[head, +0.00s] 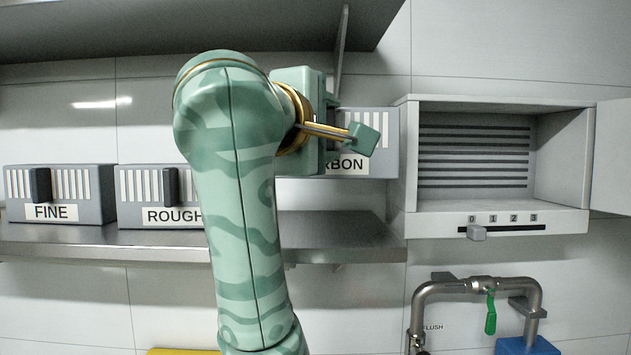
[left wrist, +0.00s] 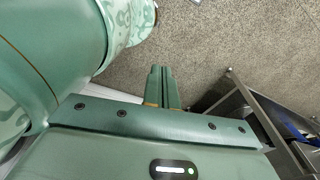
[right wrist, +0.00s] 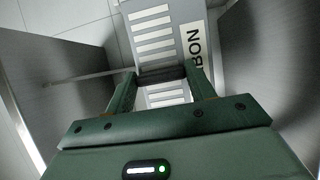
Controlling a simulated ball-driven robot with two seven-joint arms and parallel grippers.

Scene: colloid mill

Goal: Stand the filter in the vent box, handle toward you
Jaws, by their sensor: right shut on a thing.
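The grey filter labelled with visible letters "RBON" (head: 372,142) hangs above the shelf, partly hidden behind my right arm. In the right wrist view its striped face and label (right wrist: 193,45) show. My right gripper (right wrist: 162,80) is shut on the filter's dark handle (right wrist: 162,74), one finger on each side. The vent box (head: 405,150) stands just right of the filter, with its front open and its inside empty. Slats line its back wall. My left gripper (left wrist: 162,78) shows only in the left wrist view, shut and empty over the floor.
The FINE filter (head: 75,180) and the ROUGH filter (head: 135,185) stand on the steel shelf (head: 300,250). A door panel (head: 614,150) stands open at the box's right. A slider knob (head: 477,233) sits near 0 below the opening. Pipes with a green lever (head: 490,312) are below.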

